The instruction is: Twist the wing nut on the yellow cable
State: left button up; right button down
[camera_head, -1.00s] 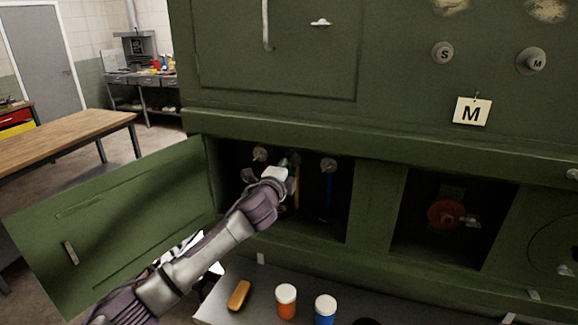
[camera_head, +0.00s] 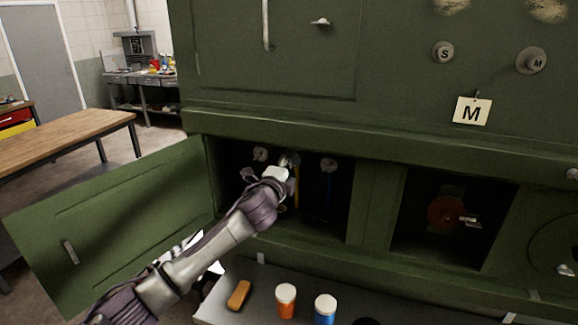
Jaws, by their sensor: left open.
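The yellow cable (camera_head: 297,194) hangs inside the dark open compartment of the green cabinet, mostly hidden behind my left gripper. A metal fitting at its top (camera_head: 290,159) shows just above the gripper; I cannot make out its wings. My left gripper (camera_head: 277,172) is open at the compartment mouth, in front of and just below that fitting. Whether it touches the fitting cannot be told. A blue cable (camera_head: 328,192) hangs to the right under its own wing nut (camera_head: 328,165). Another wing nut (camera_head: 260,154) is to the left. My right gripper is not in view.
The green compartment door (camera_head: 120,225) stands open to the left, beside my left arm. A second opening holds a red wheel-like part (camera_head: 446,214).

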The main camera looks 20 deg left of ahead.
pick_arm(q)
jog(key=s, duration=1.2)
jog(key=shift+a, duration=0.2)
jog(key=shift+f, duration=0.1)
